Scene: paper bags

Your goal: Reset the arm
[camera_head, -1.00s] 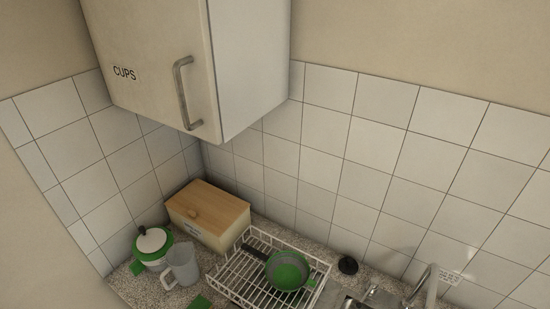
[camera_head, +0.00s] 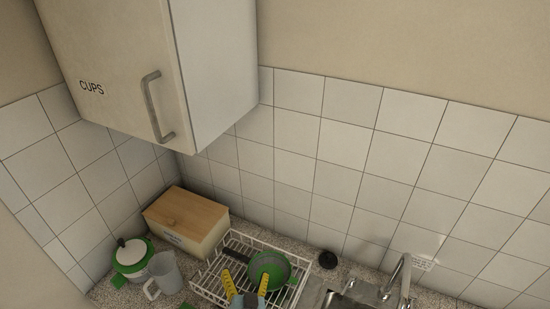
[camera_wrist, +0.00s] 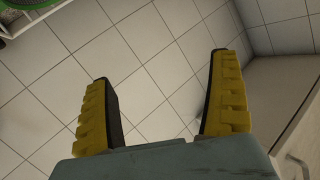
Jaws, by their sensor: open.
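My gripper (camera_head: 246,288) shows at the bottom of the head view, its two yellow-padded fingers apart, in front of the dish rack. In the wrist view my gripper (camera_wrist: 160,100) is open and empty, with only white wall tiles (camera_wrist: 160,50) between and beyond its fingers. The rest of my arm is out of the head view.
A white wire dish rack (camera_head: 210,283) holds a green pan (camera_head: 270,266). A wooden-lidded box (camera_head: 187,214), a green-and-white pot (camera_head: 131,256) and a clear jug (camera_head: 164,272) stand to its left. A sink tap (camera_head: 402,275) is at right. A closed cabinet marked CUPS (camera_head: 110,60) hangs above.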

